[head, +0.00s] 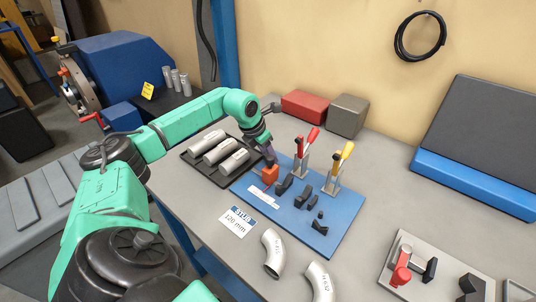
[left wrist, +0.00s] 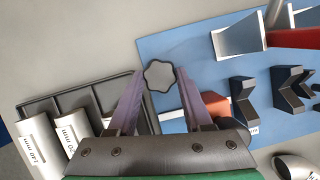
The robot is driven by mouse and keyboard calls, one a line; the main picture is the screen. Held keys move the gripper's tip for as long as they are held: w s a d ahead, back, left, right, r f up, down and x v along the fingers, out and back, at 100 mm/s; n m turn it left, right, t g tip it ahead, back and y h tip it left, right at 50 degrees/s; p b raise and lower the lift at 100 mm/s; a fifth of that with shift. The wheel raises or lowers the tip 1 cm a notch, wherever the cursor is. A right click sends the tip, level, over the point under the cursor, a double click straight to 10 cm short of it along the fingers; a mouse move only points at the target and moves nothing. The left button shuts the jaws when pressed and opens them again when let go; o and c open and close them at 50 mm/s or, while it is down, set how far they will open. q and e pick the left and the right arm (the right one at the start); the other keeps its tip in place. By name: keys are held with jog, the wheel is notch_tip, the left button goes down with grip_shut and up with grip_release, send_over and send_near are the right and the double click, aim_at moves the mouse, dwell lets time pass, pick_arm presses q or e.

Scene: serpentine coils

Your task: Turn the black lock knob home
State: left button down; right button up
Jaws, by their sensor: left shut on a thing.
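The dark lobed lock knob (left wrist: 159,76) shows between the fingertips of my left gripper (left wrist: 159,80) in the left wrist view. My left gripper is shut on it. In the head view my left gripper (head: 270,160) points down over the orange block (head: 270,176) at the left part of the blue fixture plate (head: 335,235), and the knob is hidden there by the fingers. The orange block also shows partly behind a finger in the left wrist view (left wrist: 215,106). How far the knob is turned cannot be told. My right gripper is not in view.
A black tray (head: 192,160) with several metal tubes lies left of the plate. Red-handled (head: 307,145) and yellow-handled (head: 341,160) clamps stand close on the right, with black V-blocks (head: 303,196) in front. Bent pipes (head: 274,250) lie nearer. Red (head: 305,106) and grey boxes stand behind.

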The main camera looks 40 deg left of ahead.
pick_arm(q)
jog(key=shift+c, duration=1.5)
grip_release()
jog(key=shift+r, duration=0.1)
jog(key=b+v, duration=0.2)
jog(key=v, duration=1.2)
jog(key=shift+r, duration=0.25)
jog(key=shift+s+a+f, duration=0.1)
jog(key=shift+s, duration=0.1)
